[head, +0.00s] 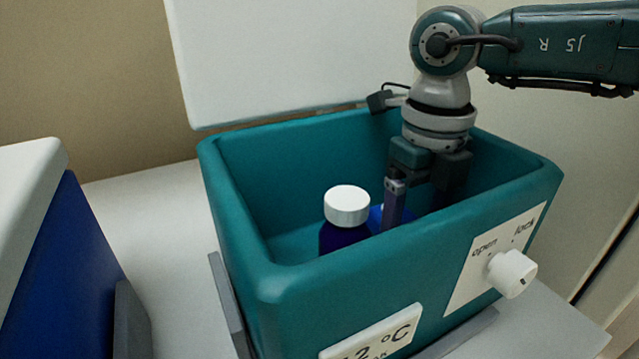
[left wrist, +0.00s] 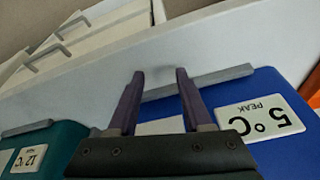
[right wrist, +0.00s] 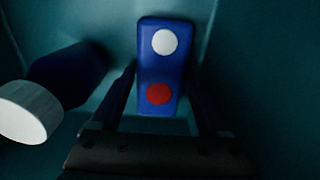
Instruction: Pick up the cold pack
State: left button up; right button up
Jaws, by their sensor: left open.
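The cold pack (right wrist: 161,67) is a blue block with a white dot and a red dot, inside the teal cool box (head: 290,283). In the head view a bit of blue (head: 376,219) beside the bottle seems to be the pack, mostly hidden. My right gripper (head: 420,208) reaches down into the box. In the right wrist view its fingers (right wrist: 163,85) are spread on both sides of the pack, with gaps showing near its lower end. My left gripper (left wrist: 160,82) is open and empty, near a blue box (left wrist: 250,85), and out of the head view.
A dark blue bottle with a white cap (head: 346,205) stands in the teal box left of my right gripper; its cap (right wrist: 30,112) also shows in the right wrist view. The box's lid (head: 290,55) is raised. A white knob (head: 512,273) sticks out in front.

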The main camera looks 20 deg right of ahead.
grip_shut()
dwell(0.4)
